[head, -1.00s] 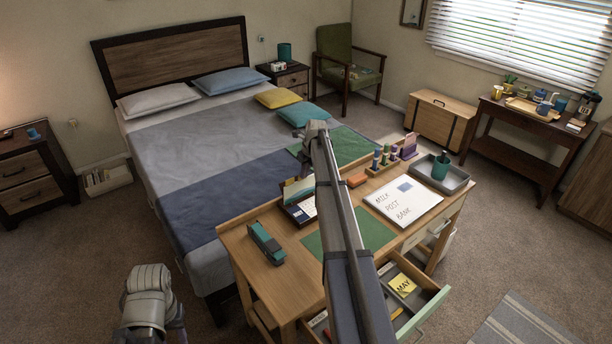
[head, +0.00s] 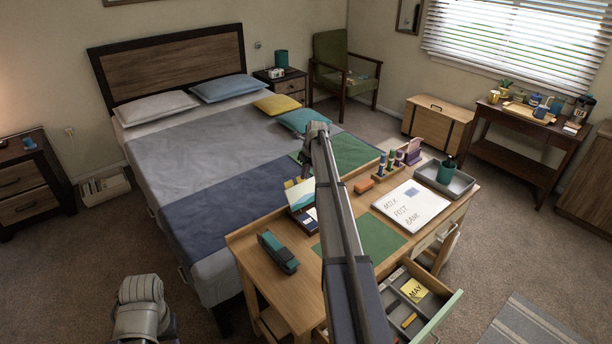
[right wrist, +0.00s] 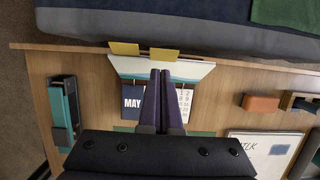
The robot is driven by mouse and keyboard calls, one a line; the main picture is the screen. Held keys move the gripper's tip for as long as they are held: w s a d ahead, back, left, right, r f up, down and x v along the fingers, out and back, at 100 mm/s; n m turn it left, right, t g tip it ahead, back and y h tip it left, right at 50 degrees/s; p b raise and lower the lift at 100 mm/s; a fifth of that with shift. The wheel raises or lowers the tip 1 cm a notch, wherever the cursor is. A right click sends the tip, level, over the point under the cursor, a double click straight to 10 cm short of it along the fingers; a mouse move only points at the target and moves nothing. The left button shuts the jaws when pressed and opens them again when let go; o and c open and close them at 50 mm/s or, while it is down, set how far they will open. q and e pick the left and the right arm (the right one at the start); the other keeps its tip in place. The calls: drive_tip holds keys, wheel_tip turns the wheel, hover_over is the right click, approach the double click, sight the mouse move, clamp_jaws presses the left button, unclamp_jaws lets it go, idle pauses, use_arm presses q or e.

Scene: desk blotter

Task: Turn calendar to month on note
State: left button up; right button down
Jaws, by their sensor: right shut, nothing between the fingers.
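The desk calendar (head: 302,198) stands at the back left of the desk, partly hidden by my right arm in the head view. In the right wrist view its dark blue panel (right wrist: 131,101) reads MAY, and a white number grid shows at right. A pale page with a teal band (right wrist: 140,68) and yellow tabs (right wrist: 125,48) lies at its top edge. My right gripper (right wrist: 160,73) is shut and empty, its fingertips over the calendar's middle; contact is unclear. A yellow note (head: 414,290) reading MAY lies in the open drawer.
A teal and black stapler-like object (head: 278,252) lies left of the calendar. A green blotter (head: 376,238), a whiteboard (head: 410,205), an orange block (head: 364,185) and a grey tray (head: 456,184) are to the right. The drawer (head: 440,318) sticks out in front.

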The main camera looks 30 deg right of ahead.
sight(301, 180)
drive_tip(key=shift+w+f, duration=0.2)
drive_tip(key=shift+w, duration=0.45)
use_arm(q)
drive_tip(key=shift+w+f+b, duration=0.35)
drive_tip(key=shift+w+f, duration=0.05)
use_arm(e)
drive_tip(key=shift+w+a+f, duration=0.1)
drive_tip(key=shift+w+f, duration=0.1)
drive_tip(key=shift+w, duration=0.55)
use_arm(q)
drive_tip(key=shift+r, duration=0.1)
use_arm(e)
drive_tip(key=shift+r, duration=0.1)
drive_tip(key=shift+r+p, duration=0.75)
drive_tip(key=shift+p, duration=0.1)
use_arm(q)
drive_tip(key=shift+r, duration=0.7)
